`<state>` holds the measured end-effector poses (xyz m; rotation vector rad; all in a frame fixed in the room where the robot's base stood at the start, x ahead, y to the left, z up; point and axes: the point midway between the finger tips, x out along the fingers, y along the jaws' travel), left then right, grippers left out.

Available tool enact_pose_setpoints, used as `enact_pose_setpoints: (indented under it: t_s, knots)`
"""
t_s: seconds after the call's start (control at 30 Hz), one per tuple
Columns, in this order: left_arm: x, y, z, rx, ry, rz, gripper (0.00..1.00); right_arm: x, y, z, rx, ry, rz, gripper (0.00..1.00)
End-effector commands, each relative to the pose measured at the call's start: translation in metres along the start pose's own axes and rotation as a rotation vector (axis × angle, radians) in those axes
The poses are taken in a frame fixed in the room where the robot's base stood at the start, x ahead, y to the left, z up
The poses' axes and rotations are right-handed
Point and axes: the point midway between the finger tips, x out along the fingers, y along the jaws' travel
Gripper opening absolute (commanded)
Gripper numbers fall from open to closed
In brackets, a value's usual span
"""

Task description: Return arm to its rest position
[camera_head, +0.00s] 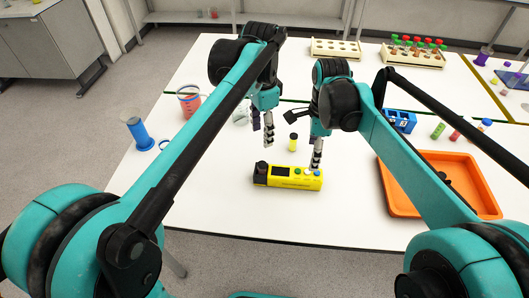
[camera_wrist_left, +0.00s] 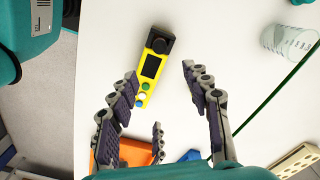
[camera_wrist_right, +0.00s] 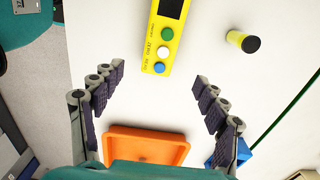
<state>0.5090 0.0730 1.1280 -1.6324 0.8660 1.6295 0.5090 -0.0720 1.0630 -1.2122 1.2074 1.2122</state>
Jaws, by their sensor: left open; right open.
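Both arms reach forward over the white table in the head view. My left gripper (camera_head: 268,128) hangs above the table, behind a yellow device (camera_head: 287,177). In the left wrist view its fingers (camera_wrist_left: 160,90) are spread and empty, with the device (camera_wrist_left: 149,65) beyond them. My right gripper (camera_head: 316,154) hangs close to the right end of the device. In the right wrist view its fingers (camera_wrist_right: 154,90) are spread and empty, with the device's green, white and blue buttons (camera_wrist_right: 163,50) ahead of them. Whether the right fingertips touch the device cannot be told.
A small yellow vial with a black cap (camera_head: 293,142) stands between the grippers. An orange tray (camera_head: 390,195) lies right. A blue cylinder (camera_head: 138,132), a beaker of red liquid (camera_head: 189,103) and a glass (camera_wrist_left: 289,36) stand left. Racks (camera_head: 336,48) stand behind. The front table is clear.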

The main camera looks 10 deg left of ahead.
Motion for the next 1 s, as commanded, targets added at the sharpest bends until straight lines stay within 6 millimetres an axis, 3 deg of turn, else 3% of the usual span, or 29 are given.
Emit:
enact_pose_setpoints:
  t_s: [0.23,0.37,0.57,0.8,1.0]
  knots:
    - [0.000,0.001,0.002,-0.009,0.004,-0.004,0.49,-0.003,0.002,-0.002,-0.013,-0.001,-0.006,0.73]
    - [0.002,0.005,0.020,-0.089,0.040,-0.037,0.49,-0.007,0.017,-0.014,-0.136,-0.007,-0.055,0.73]
    - [0.022,0.024,0.078,-0.372,0.187,-0.145,0.49,-0.007,0.066,-0.051,-0.577,0.039,-0.236,0.73]
    - [0.070,0.053,0.141,-0.724,0.404,-0.252,0.49,0.018,0.125,-0.087,-1.140,0.252,-0.426,0.73]
    - [0.102,0.067,0.169,-0.901,0.533,-0.293,0.49,0.040,0.151,-0.102,-1.430,0.431,-0.480,0.73]
